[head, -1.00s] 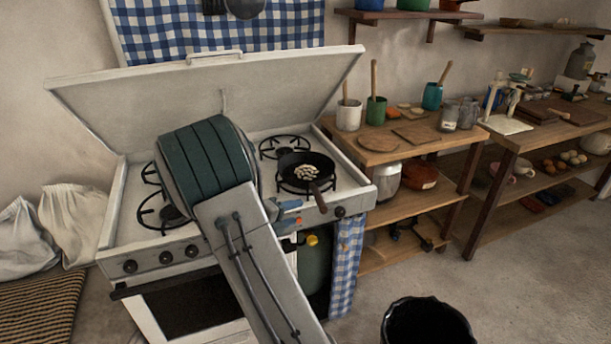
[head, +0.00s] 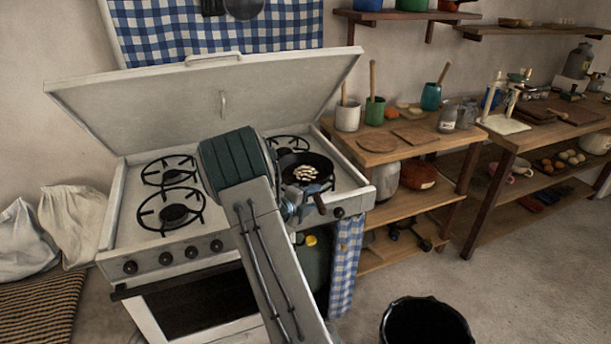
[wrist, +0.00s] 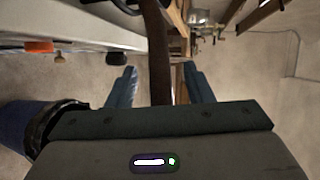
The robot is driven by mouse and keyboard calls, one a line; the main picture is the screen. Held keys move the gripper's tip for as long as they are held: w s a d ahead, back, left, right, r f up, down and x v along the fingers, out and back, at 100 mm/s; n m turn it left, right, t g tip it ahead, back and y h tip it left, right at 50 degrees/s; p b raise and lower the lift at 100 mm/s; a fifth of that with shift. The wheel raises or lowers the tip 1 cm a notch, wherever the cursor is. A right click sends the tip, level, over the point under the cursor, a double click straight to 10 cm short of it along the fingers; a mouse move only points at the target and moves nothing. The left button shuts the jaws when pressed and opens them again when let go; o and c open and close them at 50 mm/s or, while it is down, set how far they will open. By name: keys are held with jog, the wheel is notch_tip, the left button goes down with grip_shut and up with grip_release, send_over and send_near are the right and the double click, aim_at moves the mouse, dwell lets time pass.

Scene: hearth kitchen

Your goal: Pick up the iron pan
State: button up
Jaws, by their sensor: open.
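The iron pan (head: 322,164) sits on the front right burner of the stove, with pale pieces of food in it. Its brown wooden handle (head: 320,204) sticks out over the stove's front edge. In the wrist view the handle (wrist: 157,50) runs down between the two blue fingers of my gripper (wrist: 161,88). The fingers are open, one on each side of the handle, with a gap on both sides. In the head view my arm hides most of my gripper and part of the pan's left side.
The white stove (head: 130,225) has its lid raised behind the burners. A wooden shelf unit (head: 400,150) with cups and boards stands to the right. A black bucket (head: 395,325) is on the floor in front. The floor to the right is clear.

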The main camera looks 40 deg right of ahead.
jog(key=shift+x, duration=1.1)
grip_shut()
jog(key=shift+r, duration=0.1)
